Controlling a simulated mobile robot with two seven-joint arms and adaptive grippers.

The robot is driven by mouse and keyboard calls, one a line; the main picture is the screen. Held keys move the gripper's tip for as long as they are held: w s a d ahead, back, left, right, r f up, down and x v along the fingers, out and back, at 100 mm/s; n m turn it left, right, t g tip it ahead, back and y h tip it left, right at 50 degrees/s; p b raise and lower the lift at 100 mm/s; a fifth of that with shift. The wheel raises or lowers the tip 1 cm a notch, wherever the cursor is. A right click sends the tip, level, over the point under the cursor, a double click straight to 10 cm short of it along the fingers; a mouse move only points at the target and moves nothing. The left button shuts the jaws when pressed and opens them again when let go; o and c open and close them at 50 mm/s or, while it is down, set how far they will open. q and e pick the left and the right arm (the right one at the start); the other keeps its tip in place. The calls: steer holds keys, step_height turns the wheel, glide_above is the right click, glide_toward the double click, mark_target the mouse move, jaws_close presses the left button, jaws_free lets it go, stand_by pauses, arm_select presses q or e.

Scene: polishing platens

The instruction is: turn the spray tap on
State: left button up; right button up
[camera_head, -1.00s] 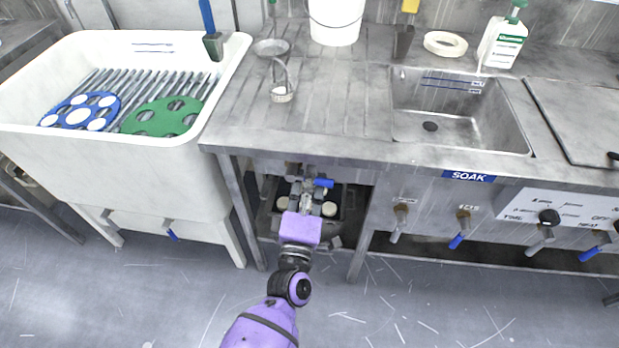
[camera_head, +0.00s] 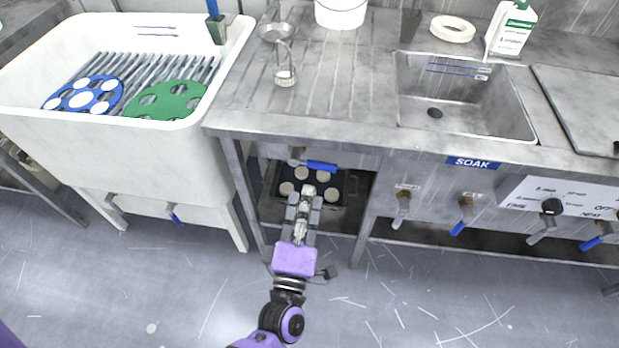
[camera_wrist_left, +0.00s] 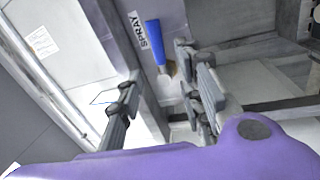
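The spray tap (camera_head: 321,167) has a blue lever that lies sideways, pointing right, under the counter front in the head view. In the left wrist view its blue lever (camera_wrist_left: 155,45) stands beside the SPRAY label (camera_wrist_left: 144,31). My left gripper (camera_head: 302,194) is below and in front of the tap, apart from the lever. Its fingers are spread with nothing held in the left wrist view (camera_wrist_left: 165,95). The tap body is partly hard to make out. My right gripper is out of view.
A dark tray (camera_head: 348,188) with several pale discs sits under the counter behind my gripper. Counter legs stand either side of this opening. More tap levers (camera_head: 463,217) line the panel to the right. The white sink (camera_head: 120,150) stands at left.

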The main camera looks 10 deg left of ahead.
arm_select(q)
steer(key=s, duration=0.2)
steer(key=shift+s+f, duration=0.25)
steer(key=shift+s, duration=0.1)
